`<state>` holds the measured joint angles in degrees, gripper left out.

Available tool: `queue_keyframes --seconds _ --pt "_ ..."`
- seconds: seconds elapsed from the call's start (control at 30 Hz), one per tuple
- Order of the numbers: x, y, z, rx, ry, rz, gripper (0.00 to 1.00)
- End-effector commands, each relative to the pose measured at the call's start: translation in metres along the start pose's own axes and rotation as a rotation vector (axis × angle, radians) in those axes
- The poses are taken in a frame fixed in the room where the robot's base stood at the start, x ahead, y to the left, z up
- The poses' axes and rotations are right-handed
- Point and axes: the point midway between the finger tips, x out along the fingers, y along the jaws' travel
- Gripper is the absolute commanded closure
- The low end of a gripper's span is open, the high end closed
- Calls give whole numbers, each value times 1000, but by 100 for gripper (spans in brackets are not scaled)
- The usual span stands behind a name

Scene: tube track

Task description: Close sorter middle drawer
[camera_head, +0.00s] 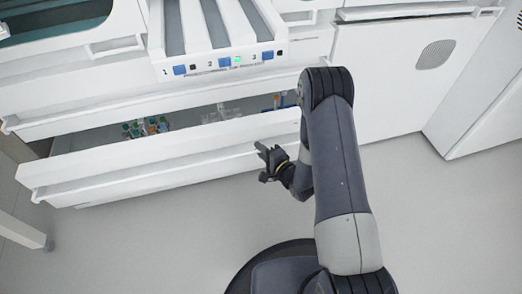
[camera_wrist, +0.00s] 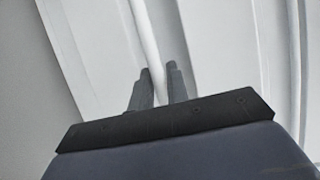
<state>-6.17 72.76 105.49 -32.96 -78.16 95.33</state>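The sorter's middle drawer (camera_head: 165,156) is pulled out below the upper drawer front (camera_head: 60,125), and its inside shows from above. Small tubes with coloured caps (camera_head: 146,127) stand inside it. My gripper (camera_head: 265,164) is at the drawer's front, right of its middle, with its fingers apart and pointing left at the white front. In the wrist view my gripper (camera_wrist: 158,88) has a finger on each side of a long white bar of the drawer front (camera_wrist: 148,45). Whether the fingers touch the bar cannot be told. My arm hides the drawer's right end.
A white panel with blue buttons and numbers (camera_head: 222,63) juts out above the drawers. A white cabinet (camera_head: 400,80) stands at the right. The grey floor (camera_head: 150,235) in front is clear, apart from a white leg (camera_head: 25,235) at the lower left.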

Motion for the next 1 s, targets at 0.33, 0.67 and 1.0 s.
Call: queue_keyframes --seconds 0.33,0.67,1.0 --pt "0 0 0 0 0 1 100" --pt "3 0 -2 -1 0 0 100" --pt "46 -8 -19 -3 0 -1 100"
